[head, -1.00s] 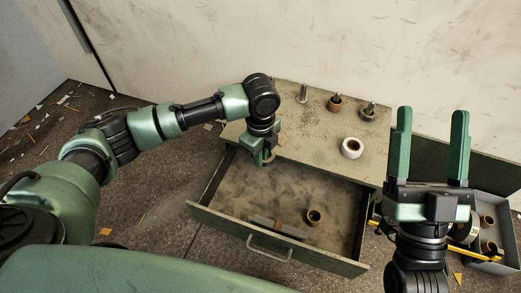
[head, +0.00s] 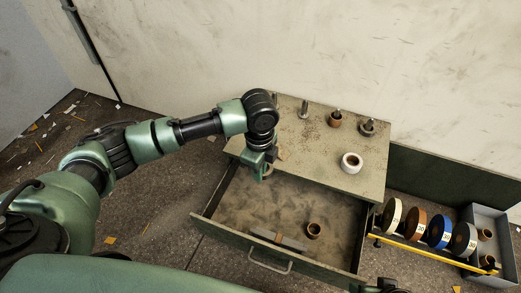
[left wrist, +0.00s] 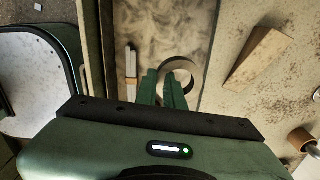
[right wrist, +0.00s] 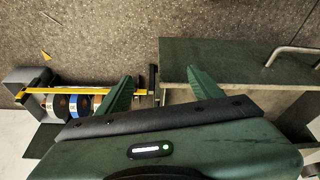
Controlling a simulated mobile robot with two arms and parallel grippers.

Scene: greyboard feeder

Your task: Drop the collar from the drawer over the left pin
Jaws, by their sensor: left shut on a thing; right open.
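The left pin (head: 304,107) stands bare and upright on the cabinet top (head: 300,135). The middle pin carries a brown collar (head: 335,120), the right pin a grey one (head: 367,128).
A white ring (head: 351,163) sits on the cabinet top, and a tan wedge (left wrist: 257,56) lies near the left gripper. Several tape rolls (head: 415,223) and a grey bin (head: 508,229) stand right.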

